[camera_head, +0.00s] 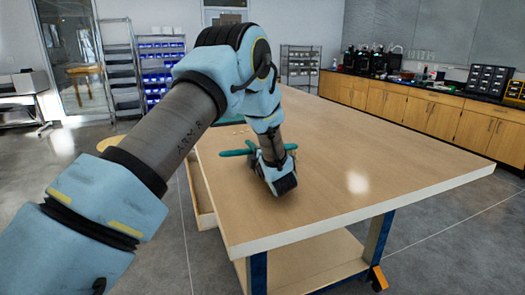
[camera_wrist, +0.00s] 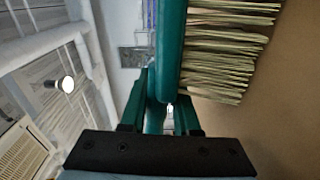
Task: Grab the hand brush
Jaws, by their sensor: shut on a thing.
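The hand brush (camera_wrist: 170,45) has a green body and pale straw-coloured bristles (camera_wrist: 230,50). In the wrist view its green handle runs down between the two green fingers of my gripper (camera_wrist: 160,108), which is shut on it. In the head view a green part of the brush (camera_head: 236,153) sticks out to the left of my gripper, just over the wooden table (camera_head: 340,195). I cannot tell whether the brush touches the tabletop.
The tabletop is bare to the right and front of my gripper. A counter with wooden cabinets (camera_head: 430,112) and equipment stands along the right wall. Metal shelves (camera_head: 162,65) with blue bins stand at the back left.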

